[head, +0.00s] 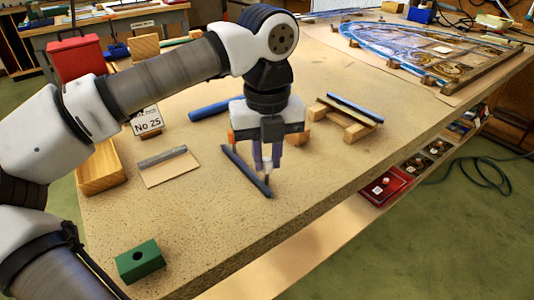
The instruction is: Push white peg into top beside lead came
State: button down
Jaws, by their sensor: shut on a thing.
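My gripper (266,166) points down over the bench top, with its two purple-grey fingers shut on the small white peg (267,170). The peg is upright between the fingertips, and its upper part is hidden by them. A dark grey lead came (245,170) lies diagonally on the tan bench top (330,170), just behind and left of the peg in the picture. The peg's lower end is close beside the came's near end. I cannot tell whether the peg touches the came or the top.
A green block with a hole (139,261) stands near the front. A grey bar on a card (165,160), a blue roll (212,108) and a wooden rack with strips (348,116) lie around. The leaded panel (430,50) is at the far right. The front right bench area is clear.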

jog(key=shift+f, duration=0.35)
jog(key=c, duration=1.2)
grip_release()
jog(key=shift+c, duration=0.2)
jog(key=shift+r, duration=0.1)
